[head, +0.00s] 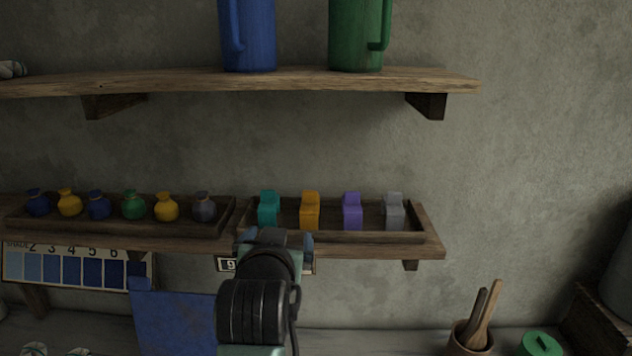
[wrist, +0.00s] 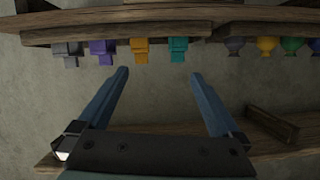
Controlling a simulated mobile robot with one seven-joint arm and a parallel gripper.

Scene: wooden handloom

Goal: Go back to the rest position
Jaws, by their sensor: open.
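My gripper (wrist: 160,74) is open in the wrist view, its two blue-grey fingers spread with nothing between them. The wrist view looks upside down. In the head view my gripper (head: 276,238) is raised in front of the lower shelf, mostly hidden by my own wrist. It appears before the left part of the right-hand tray (head: 375,238), near the teal block (head: 268,208). I cannot tell how far it is from the tray. Orange (head: 310,211), purple (head: 352,211) and grey (head: 394,211) blocks stand in that tray.
A left-hand tray (head: 180,230) holds several small coloured jars. The upper shelf (head: 300,80) carries a blue jug (head: 249,35) and a green jug (head: 356,35). Below are a shade card (head: 75,268), a blue cloth-like panel (head: 175,318), a utensil pot (head: 470,338) and a green lid (head: 540,345).

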